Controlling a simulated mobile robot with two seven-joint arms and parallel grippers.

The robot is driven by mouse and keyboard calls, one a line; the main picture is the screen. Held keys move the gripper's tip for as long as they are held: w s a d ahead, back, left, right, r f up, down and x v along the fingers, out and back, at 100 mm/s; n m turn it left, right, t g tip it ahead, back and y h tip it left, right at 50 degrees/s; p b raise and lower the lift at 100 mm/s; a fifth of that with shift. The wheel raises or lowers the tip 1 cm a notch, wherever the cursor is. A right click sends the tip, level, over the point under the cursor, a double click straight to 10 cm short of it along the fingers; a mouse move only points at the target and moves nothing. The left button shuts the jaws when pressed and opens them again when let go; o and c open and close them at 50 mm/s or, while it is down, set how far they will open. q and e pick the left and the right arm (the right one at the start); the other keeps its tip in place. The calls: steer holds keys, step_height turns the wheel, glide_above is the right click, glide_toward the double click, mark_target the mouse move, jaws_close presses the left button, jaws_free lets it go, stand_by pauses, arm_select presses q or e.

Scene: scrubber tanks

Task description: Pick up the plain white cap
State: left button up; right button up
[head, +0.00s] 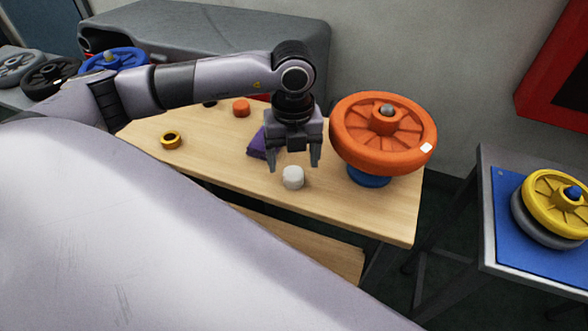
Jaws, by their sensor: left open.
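The plain white cap (293,178) stands on the wooden table, near its front edge. My left gripper (294,167) points down over the table, with its two fingers apart. In the picture its fingertips lie just above the cap, one to each side; I cannot tell the exact height gap. Nothing shows between the fingers. My right gripper is not in view.
A large orange wheel (384,133) on a blue base (368,176) stands close right of the gripper. On the wooden table (215,152) are a purple block (257,145), an orange cap (241,107) and a yellow ring (171,140). A yellow wheel (556,199) lies on the right-hand table.

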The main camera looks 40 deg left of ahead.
mark_target(293, 177)
arm_select(q)
steer(key=shift+s+f, duration=0.1)
steer(key=shift+f, duration=1.35)
steer(key=c, duration=1.1)
steer(key=shift+r, duration=0.15)
